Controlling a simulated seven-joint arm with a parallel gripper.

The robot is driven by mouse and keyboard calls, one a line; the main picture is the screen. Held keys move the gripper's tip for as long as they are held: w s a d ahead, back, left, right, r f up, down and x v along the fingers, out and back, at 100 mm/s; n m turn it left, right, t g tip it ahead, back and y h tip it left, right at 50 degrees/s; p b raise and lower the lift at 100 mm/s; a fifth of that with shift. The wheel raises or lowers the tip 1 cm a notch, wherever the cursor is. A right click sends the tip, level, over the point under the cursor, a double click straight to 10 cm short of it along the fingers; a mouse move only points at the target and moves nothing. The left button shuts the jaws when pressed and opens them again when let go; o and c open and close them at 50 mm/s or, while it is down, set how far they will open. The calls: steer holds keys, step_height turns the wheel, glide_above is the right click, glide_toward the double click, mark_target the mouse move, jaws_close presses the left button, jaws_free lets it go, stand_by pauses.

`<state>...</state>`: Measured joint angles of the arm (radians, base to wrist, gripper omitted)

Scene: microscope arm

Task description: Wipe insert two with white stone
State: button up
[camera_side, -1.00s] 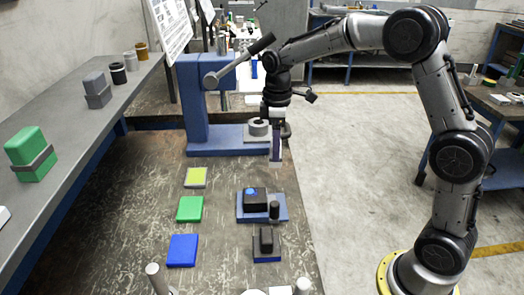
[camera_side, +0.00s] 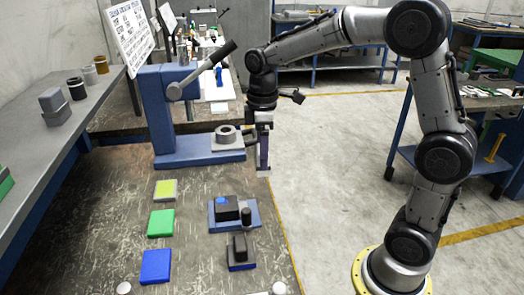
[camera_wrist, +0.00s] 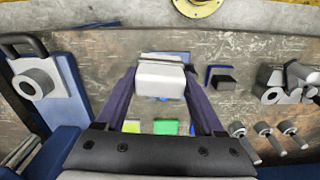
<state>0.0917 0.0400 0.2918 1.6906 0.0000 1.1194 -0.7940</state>
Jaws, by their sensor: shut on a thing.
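My gripper (camera_side: 263,166) hangs at the right edge of the bench, right of the blue press. In the wrist view its two purple fingers (camera_wrist: 160,84) are shut on a white stone block (camera_wrist: 160,80). The stone is held above the bench and hides part of what lies under it. The press (camera_side: 158,120) carries a grey ring piece (camera_side: 226,135) on its base; the ring also shows at left in the wrist view (camera_wrist: 36,84). I cannot tell which piece is insert two.
Yellow-green (camera_side: 165,188), green (camera_side: 160,222) and blue (camera_side: 155,266) pads lie in a row. A blue fixture (camera_side: 250,212) holds a black block (camera_side: 228,207); a dark block (camera_side: 240,247) sits nearer. Wrist view shows grey metal parts (camera_wrist: 270,85) at right.

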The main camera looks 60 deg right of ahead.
steer(key=shift+c, duration=1.4)
steer(key=w+a, duration=0.7)
steer(key=w, duration=0.2)
step_height(320, 180, down, 7)
steer(key=shift+s+a, duration=0.15)
steer(key=shift+s, duration=0.05)
steer(key=shift+s+a+f, duration=0.15)
steer(key=shift+a+f, duration=0.05)
steer(key=shift+f, duration=0.15)
steer(key=shift+c, duration=0.7)
steer(key=shift+s+a+f, duration=0.1)
steer(key=shift+s+a, duration=1.15)
steer(key=shift+s, duration=0.05)
steer(key=w+d, duration=0.3)
step_height(320, 180, up, 8)
